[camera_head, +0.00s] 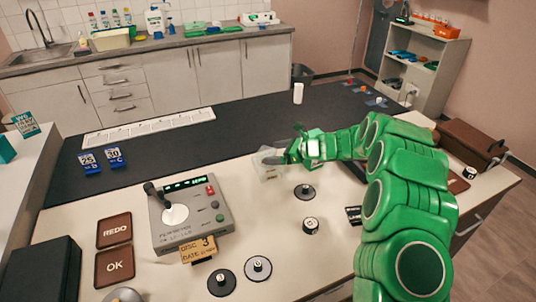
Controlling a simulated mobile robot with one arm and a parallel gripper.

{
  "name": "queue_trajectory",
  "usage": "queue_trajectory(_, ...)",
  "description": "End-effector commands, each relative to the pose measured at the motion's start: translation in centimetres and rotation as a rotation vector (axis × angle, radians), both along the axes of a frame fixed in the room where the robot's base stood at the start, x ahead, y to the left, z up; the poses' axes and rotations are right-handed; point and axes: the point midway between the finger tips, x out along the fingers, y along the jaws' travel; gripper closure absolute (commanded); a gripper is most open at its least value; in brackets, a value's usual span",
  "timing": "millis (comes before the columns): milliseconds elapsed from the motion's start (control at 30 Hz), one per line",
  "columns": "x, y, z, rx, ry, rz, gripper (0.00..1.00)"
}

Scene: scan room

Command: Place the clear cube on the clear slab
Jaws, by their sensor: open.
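A clear, pale see-through shape (266,163) sits on the light table top near its middle, just left of my gripper. I cannot tell the clear cube and the clear slab apart there, nor whether one rests on the other. My gripper (285,146) reaches in from the right on my green arm. Its dark fingers are spread apart, one close to or overlapping the clear shape in the picture. Whether they touch is unclear. Nothing is clearly held between them.
A grey control box (188,216) with a joystick stands left of centre. REDO (114,229) and OK (114,265) plates lie left of it. Several dark discs lie in front. A white cylinder (298,93) stands on the dark mat (235,125) behind, which is mostly clear.

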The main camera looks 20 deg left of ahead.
Motion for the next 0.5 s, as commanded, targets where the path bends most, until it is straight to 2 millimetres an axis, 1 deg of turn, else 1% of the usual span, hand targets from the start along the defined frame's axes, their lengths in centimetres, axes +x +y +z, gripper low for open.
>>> queue_trajectory(33, 0.0, -0.8, 0.4, 0.000, -0.001, -0.001, 0.06)
queue_trajectory(200, 0.0, -2.6, 1.2, 0.001, -0.002, 0.000, 0.06)
queue_trajectory(333, -0.1, -3.2, 1.5, 0.001, -0.001, 0.002, 0.06)
queue_trajectory(500, -0.1, -3.4, 1.5, 0.000, -0.001, 0.003, 0.06)
